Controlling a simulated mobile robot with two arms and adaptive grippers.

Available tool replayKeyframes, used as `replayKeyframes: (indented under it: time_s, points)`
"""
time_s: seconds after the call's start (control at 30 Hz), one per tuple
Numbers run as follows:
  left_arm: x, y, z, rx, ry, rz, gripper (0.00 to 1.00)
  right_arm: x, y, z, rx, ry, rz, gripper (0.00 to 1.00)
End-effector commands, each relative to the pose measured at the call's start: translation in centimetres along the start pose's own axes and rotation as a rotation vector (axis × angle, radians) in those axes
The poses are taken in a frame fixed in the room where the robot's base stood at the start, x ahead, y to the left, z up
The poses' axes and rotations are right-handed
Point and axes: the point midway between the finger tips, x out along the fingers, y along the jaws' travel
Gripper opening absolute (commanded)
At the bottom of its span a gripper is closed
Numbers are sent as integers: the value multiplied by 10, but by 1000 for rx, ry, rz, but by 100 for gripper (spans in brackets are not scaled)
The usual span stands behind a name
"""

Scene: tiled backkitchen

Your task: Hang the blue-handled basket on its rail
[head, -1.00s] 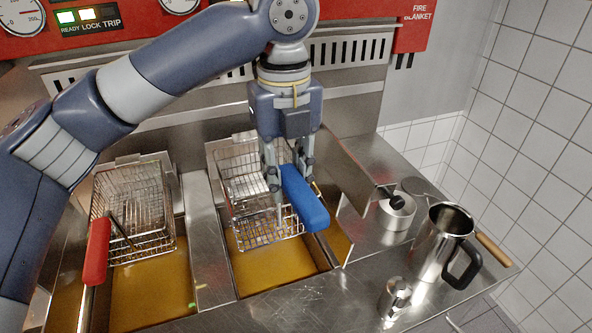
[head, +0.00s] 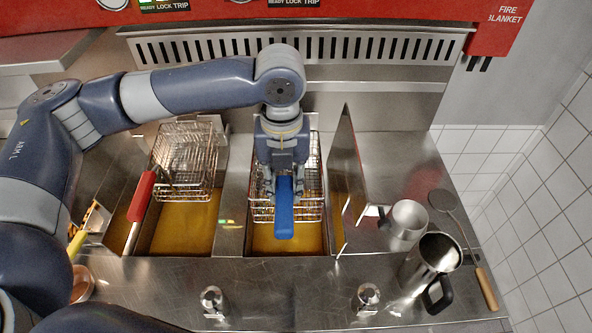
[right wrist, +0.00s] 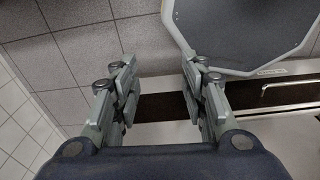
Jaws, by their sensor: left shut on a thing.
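The blue-handled basket (head: 311,180) is a wire fry basket over the right oil well in the head view. Its blue handle (head: 284,208) points toward the front of the fryer. My left gripper (head: 283,182) comes down from above and is shut on the blue handle near its inner end. The gripper hides part of the basket. A perforated rail (head: 300,50) runs along the fryer's back wall behind the baskets; whether the basket touches any rail cannot be told. My right gripper (right wrist: 160,95) shows in the right wrist view with its fingers apart and nothing between them.
A red-handled basket (head: 185,160) sits over the left oil well. An upright metal plate (head: 346,160) stands just right of the blue-handled basket. A small pot (head: 407,220), a steel jug (head: 430,262) and a skimmer (head: 462,230) occupy the right counter.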

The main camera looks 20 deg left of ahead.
Motion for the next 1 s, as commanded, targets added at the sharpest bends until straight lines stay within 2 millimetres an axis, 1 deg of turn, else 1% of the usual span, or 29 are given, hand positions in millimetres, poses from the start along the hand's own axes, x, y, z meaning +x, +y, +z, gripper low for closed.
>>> replayKeyframes:
  time_s: [0.17, 0.3, 0.37, 0.47, 0.77, 0.8, 0.83, 1.0]
  points:
    - [0, 0, 11, -4, -3, -1, 0, 1, -8, -1, 3, 1, -9, 40]
    - [0, 0, 24, -4, -4, -1, 0, 2, -15, -2, 4, 3, -18, 40]
    - [2, 0, 31, -4, -4, -1, 0, 8, -17, -2, 4, 3, -19, 40]
    - [2, 0, 41, -4, -4, -1, 0, 14, -16, -1, 3, 2, -18, 40]
    - [2, 0, 71, -4, -4, -2, 0, 30, -6, 3, -1, -1, -6, 40]
    - [-3, 0, 74, -4, -2, -2, 0, 22, -5, 3, -1, -2, -5, 40]
    - [-4, 0, 77, -4, -1, -2, 0, 18, -4, 3, -1, -2, -5, 40]
    - [-4, 0, 94, -3, 0, -1, 0, 7, -4, 2, 0, -3, -4, 40]
